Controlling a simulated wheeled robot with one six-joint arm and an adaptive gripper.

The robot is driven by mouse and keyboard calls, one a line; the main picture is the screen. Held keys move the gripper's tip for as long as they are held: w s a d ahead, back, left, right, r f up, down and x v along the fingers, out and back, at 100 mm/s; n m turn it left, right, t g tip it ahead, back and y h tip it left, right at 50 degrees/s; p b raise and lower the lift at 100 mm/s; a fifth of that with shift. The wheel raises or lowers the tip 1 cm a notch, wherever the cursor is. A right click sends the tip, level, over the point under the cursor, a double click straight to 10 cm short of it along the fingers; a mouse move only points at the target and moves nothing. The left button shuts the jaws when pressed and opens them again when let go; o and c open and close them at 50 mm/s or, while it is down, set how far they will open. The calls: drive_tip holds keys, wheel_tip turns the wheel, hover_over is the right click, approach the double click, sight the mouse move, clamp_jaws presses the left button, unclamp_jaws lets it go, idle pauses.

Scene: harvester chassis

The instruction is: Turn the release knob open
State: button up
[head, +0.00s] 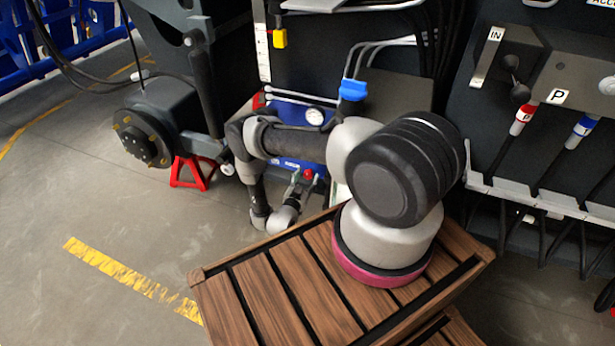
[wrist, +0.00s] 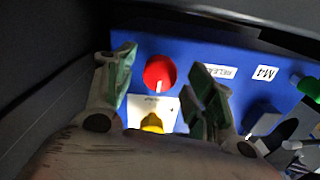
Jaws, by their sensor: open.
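A round red knob (wrist: 159,72) sits on a blue panel (wrist: 185,50) in the wrist view, with a label that seems to read RELEASE (wrist: 220,71) to its right. My gripper (wrist: 164,62) is open, one green-padded finger on each side of the red knob in the picture, with gaps to both. I cannot tell how deep the fingertips reach. A yellow knob (wrist: 152,123) on a white plate lies below, partly hidden by my wrist. In the head view the red knob (head: 309,174) shows small beside my gripper (head: 298,184) at the blue unit (head: 290,110).
An M-1 label (wrist: 265,73) and a green-tipped part (wrist: 306,86) are at the panel's right. Dark chassis walls close in at the wrist view's upper left. In the head view a red jack stand (head: 190,172) and a hub (head: 142,140) stand left. Floor there is clear.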

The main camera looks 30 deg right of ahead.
drive_tip(key=shift+x, duration=0.9)
drive_tip(key=c, duration=1.1)
drive_tip(key=shift+o, duration=0.2)
